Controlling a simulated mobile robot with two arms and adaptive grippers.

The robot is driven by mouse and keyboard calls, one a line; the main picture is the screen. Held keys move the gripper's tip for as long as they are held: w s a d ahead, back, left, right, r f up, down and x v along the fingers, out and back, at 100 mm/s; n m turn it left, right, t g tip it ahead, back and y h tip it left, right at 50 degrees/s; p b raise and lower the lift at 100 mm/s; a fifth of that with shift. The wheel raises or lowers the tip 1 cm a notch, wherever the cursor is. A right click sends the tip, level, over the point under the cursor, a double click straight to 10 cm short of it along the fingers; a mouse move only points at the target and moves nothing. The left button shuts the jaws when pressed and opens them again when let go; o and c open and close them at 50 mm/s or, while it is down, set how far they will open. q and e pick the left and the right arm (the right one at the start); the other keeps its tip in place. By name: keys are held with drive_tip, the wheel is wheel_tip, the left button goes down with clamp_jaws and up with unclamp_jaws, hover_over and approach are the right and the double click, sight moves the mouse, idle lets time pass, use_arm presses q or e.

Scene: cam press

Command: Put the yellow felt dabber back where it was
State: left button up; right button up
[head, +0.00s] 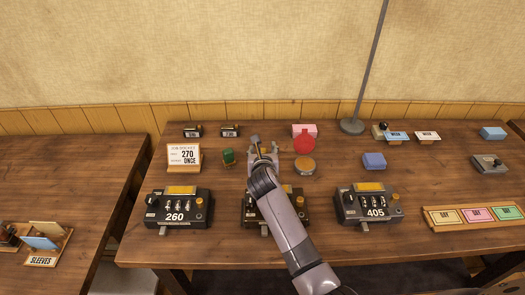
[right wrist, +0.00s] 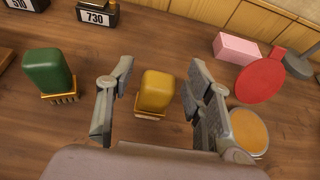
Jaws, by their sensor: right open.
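The yellow felt dabber (right wrist: 156,91) shows in the right wrist view as a rounded yellow block on a thin tan base. It appears to stand on the table. My right gripper (right wrist: 160,98) is open, with one finger on each side of the dabber and a visible gap at both sides. In the head view my right gripper (head: 263,150) is over the middle of the table and mostly hides the dabber. My left gripper is not in view.
A green brush (right wrist: 47,72) stands left of the gripper. A round orange-topped tin (right wrist: 250,132), a red disc (right wrist: 262,80) and a pink block (right wrist: 236,47) are to the right.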

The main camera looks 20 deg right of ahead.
drive_tip(key=shift+r, duration=0.15)
drive_tip(key=v, duration=1.2)
